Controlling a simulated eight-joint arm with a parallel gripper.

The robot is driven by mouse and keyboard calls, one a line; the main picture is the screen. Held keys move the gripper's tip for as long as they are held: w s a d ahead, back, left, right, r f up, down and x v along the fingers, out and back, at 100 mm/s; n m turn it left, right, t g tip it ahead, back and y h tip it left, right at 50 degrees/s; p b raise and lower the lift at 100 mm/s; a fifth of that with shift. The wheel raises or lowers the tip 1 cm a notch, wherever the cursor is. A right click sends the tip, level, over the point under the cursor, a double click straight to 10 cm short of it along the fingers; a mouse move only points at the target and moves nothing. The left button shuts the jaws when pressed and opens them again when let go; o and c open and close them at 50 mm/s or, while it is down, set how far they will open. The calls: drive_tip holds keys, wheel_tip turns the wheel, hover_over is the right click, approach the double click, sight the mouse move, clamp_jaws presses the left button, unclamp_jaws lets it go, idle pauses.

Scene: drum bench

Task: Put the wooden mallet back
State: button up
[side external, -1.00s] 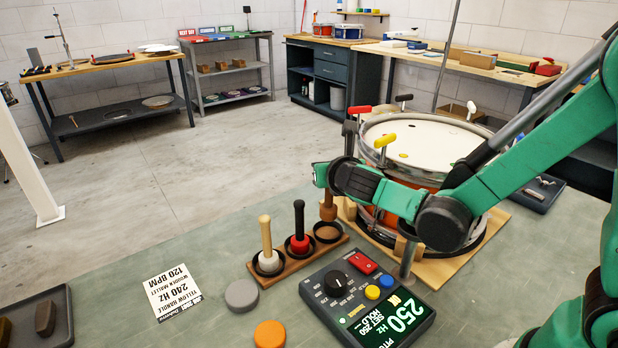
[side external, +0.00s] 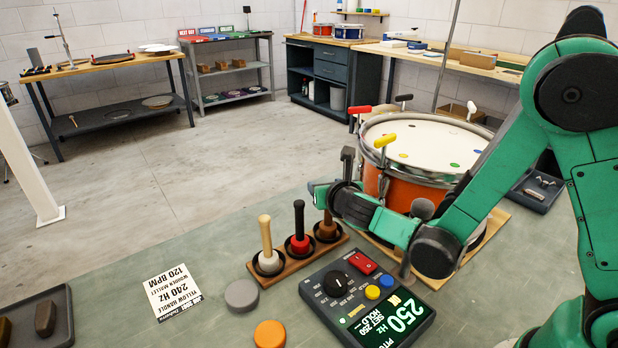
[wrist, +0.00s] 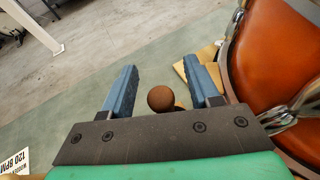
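The wooden mallet (side external: 327,226), brown, stands upright in the right-hand cup of the mallet rack (side external: 290,272). Its lower end is inside the cup. My gripper (side external: 320,190) is just above and around its top, beside the drum. In the wrist view, my gripper's two blue fingers (wrist: 160,66) are spread. The mallet's round brown end (wrist: 160,98) shows between them with a gap on each side. A cream-handled mallet (side external: 265,236) and a black-handled mallet with a red head (side external: 299,222) stand in the rack's other cups.
The orange drum (side external: 398,190) with a yellow handle (side external: 385,140) is close at the right. A tuner box (side external: 365,305) reading 250 Hz lies in front. Grey (side external: 242,295) and orange (side external: 270,334) discs and a card (side external: 172,292) lie on the bench.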

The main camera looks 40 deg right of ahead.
drive_tip(key=v, duration=1.2)
idle(0.6)
